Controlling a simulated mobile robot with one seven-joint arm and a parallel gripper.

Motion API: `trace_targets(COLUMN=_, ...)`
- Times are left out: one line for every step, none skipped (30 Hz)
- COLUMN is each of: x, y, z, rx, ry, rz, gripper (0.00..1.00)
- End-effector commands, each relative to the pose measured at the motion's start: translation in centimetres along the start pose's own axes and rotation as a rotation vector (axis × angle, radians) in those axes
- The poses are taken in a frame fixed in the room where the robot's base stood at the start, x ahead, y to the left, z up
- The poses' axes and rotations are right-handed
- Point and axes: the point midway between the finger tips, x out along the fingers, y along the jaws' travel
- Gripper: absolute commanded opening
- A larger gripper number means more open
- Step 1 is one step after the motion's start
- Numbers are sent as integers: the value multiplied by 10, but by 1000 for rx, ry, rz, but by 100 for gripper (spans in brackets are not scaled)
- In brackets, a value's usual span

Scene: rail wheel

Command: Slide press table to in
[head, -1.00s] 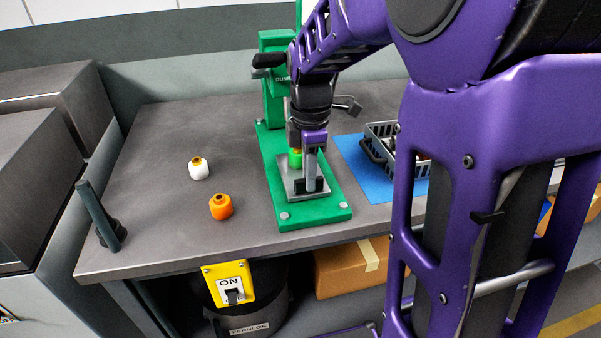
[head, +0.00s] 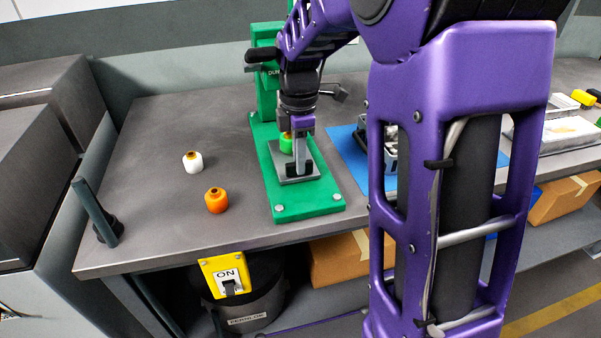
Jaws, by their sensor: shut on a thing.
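The green press (head: 264,95) stands on the bench, its long green base (head: 308,203) reaching to the front. The press table is a grey sliding plate (head: 285,178) on that base, partly under the press column. A green piece with an orange top (head: 286,146) sits on the plate, partly hidden by my arm. My gripper (head: 302,171) points down at the plate's front right part and is shut on its small black handle (head: 308,169). The fingers partly hide the handle.
A white knob-like piece (head: 193,162) and an orange one (head: 216,201) stand on the bench left of the press. A blue mat (head: 346,146) with a grey basket lies to the right, partly behind my arm. A yellow ON switch box (head: 228,275) sits below the bench edge.

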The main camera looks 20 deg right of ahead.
Motion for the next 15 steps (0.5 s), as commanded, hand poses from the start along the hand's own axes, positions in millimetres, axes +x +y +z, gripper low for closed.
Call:
trace_targets(x=-2, y=3, z=0, rx=0, ry=0, rz=3, gripper=0)
trace_targets(x=-2, y=4, z=0, rx=0, ry=0, rz=3, gripper=0)
trace_targets(x=-2, y=6, z=0, rx=0, ry=0, rz=3, gripper=0)
trace_targets(x=-2, y=7, z=0, rx=0, ry=0, rz=3, gripper=0)
trace_targets(x=-2, y=8, z=0, rx=0, ry=0, rz=3, gripper=0)
trace_targets(x=-2, y=9, z=0, rx=0, ry=0, rz=4, gripper=0)
trace_targets(x=-2, y=10, z=0, rx=0, ry=0, rz=4, gripper=0)
trace_targets(x=-2, y=10, z=0, rx=0, ry=0, rz=4, gripper=0)
trace_targets(x=-1, y=11, z=0, rx=0, ry=0, rz=4, gripper=0)
trace_targets(x=-1, y=11, z=0, rx=0, ry=0, rz=4, gripper=0)
trace_targets(x=-1, y=11, z=0, rx=0, ry=0, rz=4, gripper=0)
trace_targets(x=-1, y=11, z=0, rx=0, ry=0, rz=4, gripper=0)
trace_targets(x=-1, y=11, z=0, rx=0, ry=0, rz=4, gripper=0)
trace_targets(x=-1, y=11, z=0, rx=0, ry=0, rz=4, gripper=0)
trace_targets(x=-1, y=11, z=0, rx=0, ry=0, rz=4, gripper=0)
